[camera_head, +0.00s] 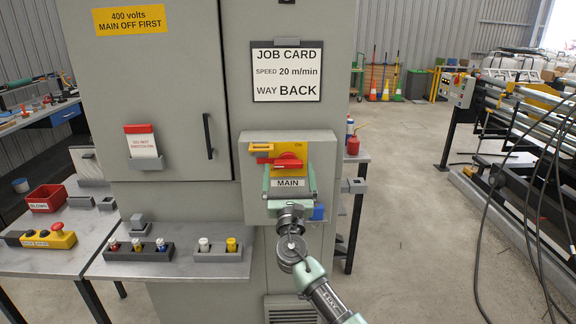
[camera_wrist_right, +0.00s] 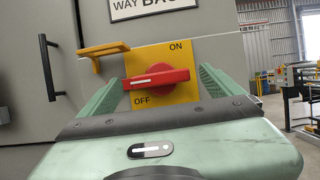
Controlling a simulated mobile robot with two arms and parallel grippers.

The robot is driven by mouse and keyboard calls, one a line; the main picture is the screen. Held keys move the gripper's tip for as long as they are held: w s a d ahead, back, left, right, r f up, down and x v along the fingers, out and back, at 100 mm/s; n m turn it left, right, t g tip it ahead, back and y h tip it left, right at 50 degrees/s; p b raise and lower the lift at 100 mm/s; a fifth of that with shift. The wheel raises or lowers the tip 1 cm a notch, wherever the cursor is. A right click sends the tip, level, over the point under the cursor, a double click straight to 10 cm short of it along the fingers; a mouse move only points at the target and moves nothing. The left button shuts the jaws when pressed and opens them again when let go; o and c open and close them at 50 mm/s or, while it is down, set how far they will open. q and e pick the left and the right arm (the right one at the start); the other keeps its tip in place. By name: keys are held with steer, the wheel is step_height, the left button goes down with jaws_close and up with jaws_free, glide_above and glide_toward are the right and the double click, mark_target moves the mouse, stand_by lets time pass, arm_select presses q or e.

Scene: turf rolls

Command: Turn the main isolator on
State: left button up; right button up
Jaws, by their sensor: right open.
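The main isolator is a red rotary handle (camera_head: 288,162) on a yellow plate (camera_wrist_right: 186,94) on a grey box (camera_head: 245,165), above a MAIN label (camera_head: 288,183). In the right wrist view the red handle (camera_wrist_right: 157,78) lies nearly level, its white mark on the left. ON is printed at the plate's upper right, OFF at the lower left. My right gripper (camera_head: 289,176) is open in front of the box, its green fingers to the left and right of the handle. I cannot tell whether they touch it. My left gripper is not in view.
A yellow bracket (camera_wrist_right: 103,50) sticks out at the upper left of the handle. A job card (camera_head: 287,72) hangs above the box. A cabinet door handle (camera_head: 208,136) and a DO NOT SWITCH ON tag (camera_head: 143,144) are left. A bench (camera_head: 180,267) with buttons stands lower left.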

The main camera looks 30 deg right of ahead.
steer(key=shift+x, duration=1)
